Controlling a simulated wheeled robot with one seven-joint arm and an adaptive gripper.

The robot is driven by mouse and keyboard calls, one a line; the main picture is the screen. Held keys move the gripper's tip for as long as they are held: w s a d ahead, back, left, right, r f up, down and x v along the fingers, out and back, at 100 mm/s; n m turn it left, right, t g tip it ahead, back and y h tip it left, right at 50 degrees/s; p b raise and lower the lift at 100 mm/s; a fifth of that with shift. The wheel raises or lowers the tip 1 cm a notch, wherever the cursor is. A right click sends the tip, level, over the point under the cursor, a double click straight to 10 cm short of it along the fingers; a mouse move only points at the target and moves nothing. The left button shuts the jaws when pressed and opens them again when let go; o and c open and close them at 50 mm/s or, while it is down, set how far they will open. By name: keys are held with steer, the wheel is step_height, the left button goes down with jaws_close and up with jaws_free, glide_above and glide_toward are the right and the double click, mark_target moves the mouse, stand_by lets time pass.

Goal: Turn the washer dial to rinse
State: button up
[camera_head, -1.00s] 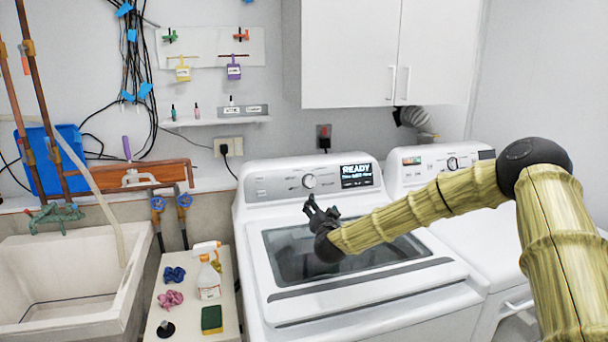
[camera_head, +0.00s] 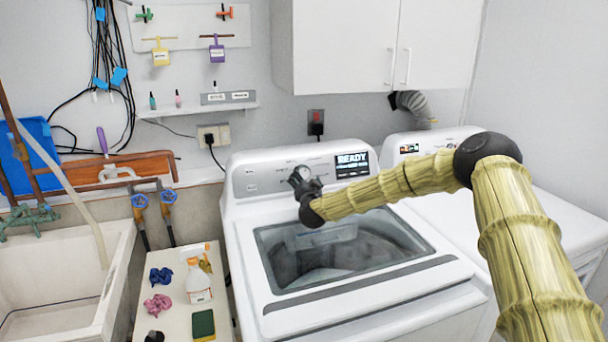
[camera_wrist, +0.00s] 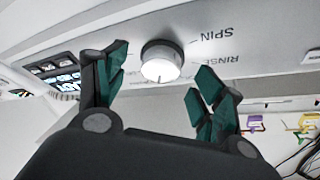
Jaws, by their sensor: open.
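The washer (camera_head: 350,285) is white with a glass lid, and its display (camera_head: 352,165) reads READY. Its round dial (camera_wrist: 160,62) is white with a silver rim and sits on the control panel. In the wrist view the labels SPIN (camera_wrist: 215,38) and RINSE (camera_wrist: 222,58) are printed beside it, upside down. My gripper (camera_head: 302,178) is in front of the panel and partly covers the dial in the head view. In the wrist view my gripper (camera_wrist: 158,90) is open, its green-padded fingers apart with the dial showing between and beyond them. Contact is not visible.
A second white machine (camera_head: 430,150) stands to the right. White cabinets (camera_head: 380,45) hang above. A narrow counter with a spray bottle (camera_head: 197,280) and a sponge (camera_head: 204,324) is to the left, beside a sink (camera_head: 60,280).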

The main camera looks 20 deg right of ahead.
mark_target(303, 173)
steer(key=shift+w+d+r, duration=0.15)
steer(key=shift+w+d, duration=0.05)
steer(key=shift+w, duration=0.4)
steer(key=shift+w+d+r+p, duration=0.2)
steer(key=shift+r+p, duration=0.1)
steer(key=shift+r, duration=0.1)
steer(key=shift+w+a+f, duration=0.1)
steer(key=shift+w+f, duration=0.25)
steer(key=shift+w, duration=0.15)
steer(key=shift+s+r, duration=0.1)
steer(key=shift+r, duration=0.05)
steer(key=shift+s+r, duration=0.1)
steer(key=c, duration=1)
